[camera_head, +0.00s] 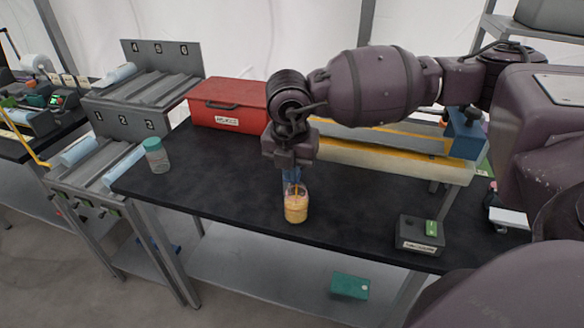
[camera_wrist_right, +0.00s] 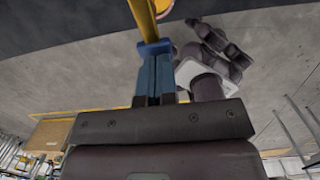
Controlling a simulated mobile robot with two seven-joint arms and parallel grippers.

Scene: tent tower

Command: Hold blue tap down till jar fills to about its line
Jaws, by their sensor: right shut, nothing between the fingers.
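A clear jar (camera_head: 296,208) stands near the front edge of the black table, with orange-yellow contents in its lower part. My right gripper (camera_head: 291,178) points down directly above and behind the jar's mouth, its blue fingers shut with nothing between them. Whether they touch the jar is hidden. In the right wrist view the shut fingers (camera_wrist_right: 155,70) have a yellow bar-like shape just beyond their tips. A blue block (camera_head: 465,133) with a dark top sits at the right end of the yellow-edged beam; I cannot tell whether it is the tap. The fill line cannot be made out. My left gripper is not in view.
A red case (camera_head: 228,104) stands at the back left of the table. A small jar with a teal lid (camera_head: 156,155) is at the left end. A dark box with a green patch (camera_head: 420,234) is at the front right. Grey racks (camera_head: 145,75) stand left; the table's front left is clear.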

